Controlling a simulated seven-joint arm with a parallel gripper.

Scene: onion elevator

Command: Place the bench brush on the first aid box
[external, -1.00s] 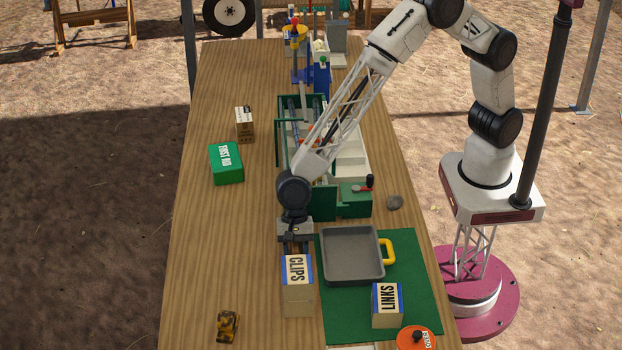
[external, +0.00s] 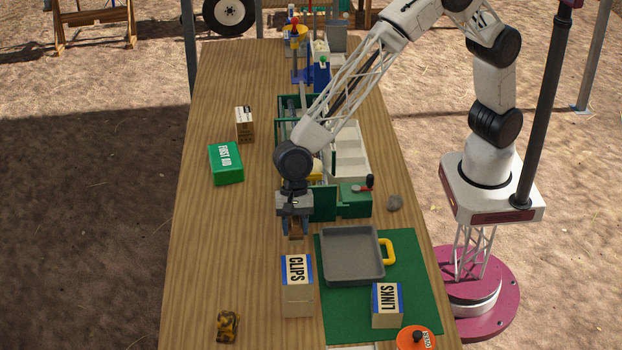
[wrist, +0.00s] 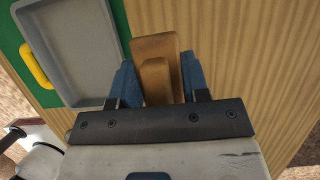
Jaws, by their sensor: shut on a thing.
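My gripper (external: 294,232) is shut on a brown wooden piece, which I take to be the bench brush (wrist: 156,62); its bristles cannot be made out. In the wrist view the piece sits between the blue fingers (wrist: 158,85). In the external view the brush (external: 295,236) is mostly hidden by my gripper, just behind the CLIPS box. The green first aid box (external: 226,164) lies on the table to the left of and farther back than my gripper, with its top clear.
The CLIPS box (external: 297,285) stands just in front of my gripper. A grey tray (external: 352,256) with a yellow handle lies on a green mat to the right. A green-framed rack (external: 281,130) stands behind. A small carton (external: 244,125) is beyond the first aid box. The left table is mostly bare.

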